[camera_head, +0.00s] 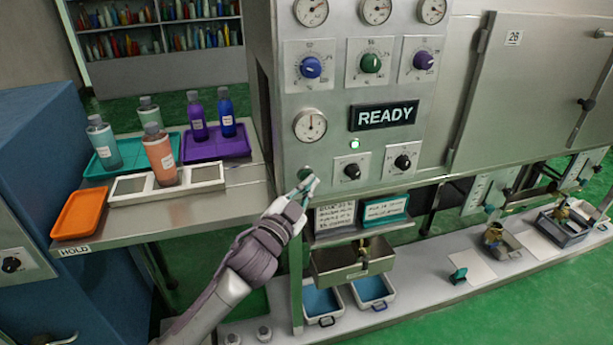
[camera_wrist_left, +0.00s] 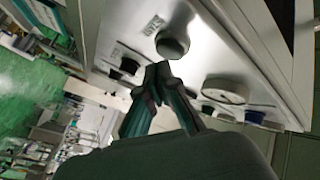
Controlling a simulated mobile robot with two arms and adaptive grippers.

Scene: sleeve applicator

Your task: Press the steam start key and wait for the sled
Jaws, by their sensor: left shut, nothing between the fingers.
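The steam start key, a round dark green button (camera_head: 305,173), sits at the lower left of the grey machine's control panel (camera_head: 335,90). It also shows in the left wrist view (camera_wrist_left: 172,43), beside a small printed label. My left gripper (camera_head: 306,186) is shut and empty, its fingertips right in front of the key's lower edge in the head view. In the left wrist view the shut fingertips (camera_wrist_left: 158,72) are just below the button; I cannot tell whether they touch it. The display (camera_head: 384,115) reads READY, with a lit green lamp (camera_head: 354,144) under it. I cannot identify the sled.
Knobs (camera_head: 352,168) and gauges (camera_head: 310,125) crowd the panel near my gripper. A side table (camera_head: 213,203) at left carries several bottles and trays. Below the panel, a metal box (camera_head: 352,262) hangs above white bins (camera_head: 321,301). A long low bench (camera_head: 435,268) runs right.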

